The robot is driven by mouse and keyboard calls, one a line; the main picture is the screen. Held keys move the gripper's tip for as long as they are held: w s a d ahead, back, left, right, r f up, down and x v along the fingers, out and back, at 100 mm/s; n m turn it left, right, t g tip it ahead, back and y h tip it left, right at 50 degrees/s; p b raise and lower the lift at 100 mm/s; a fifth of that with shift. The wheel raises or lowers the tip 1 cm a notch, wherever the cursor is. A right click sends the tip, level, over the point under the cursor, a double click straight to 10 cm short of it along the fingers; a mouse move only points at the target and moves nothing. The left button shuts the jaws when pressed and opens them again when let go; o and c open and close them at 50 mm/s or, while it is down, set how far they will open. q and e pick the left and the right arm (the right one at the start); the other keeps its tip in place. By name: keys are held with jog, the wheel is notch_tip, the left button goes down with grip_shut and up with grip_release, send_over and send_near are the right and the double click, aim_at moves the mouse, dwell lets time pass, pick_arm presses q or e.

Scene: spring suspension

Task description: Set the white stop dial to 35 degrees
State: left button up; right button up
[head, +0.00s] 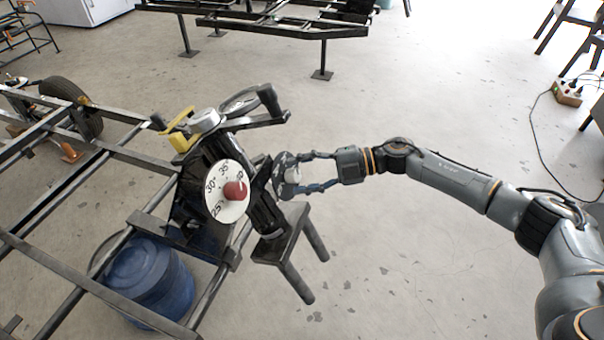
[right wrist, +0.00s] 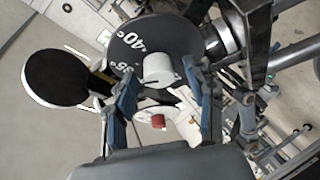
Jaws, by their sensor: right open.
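A white dial face (head: 224,204) with black numbers from 25 to 40 and a red knob (head: 235,190) sits on the near side of a black bracket. On the bracket's right side is a black dial (right wrist: 130,45) marked 35° and 40°, with a white round knob (right wrist: 158,70). The knob also shows in the head view (head: 292,175). My right gripper (head: 293,174) is open, its fingers on either side of the white knob; whether they touch it I cannot tell. The red knob shows below it in the right wrist view (right wrist: 158,121). My left gripper is not in view.
The bracket stands on a black metal frame (head: 90,195) with a blue barrel (head: 150,280) below it. A yellow clamp-like part (head: 178,138) and a black handle (head: 270,98) rise above the dials.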

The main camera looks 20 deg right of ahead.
jog(key=v, duration=1.2)
jog(key=shift+d, duration=0.1)
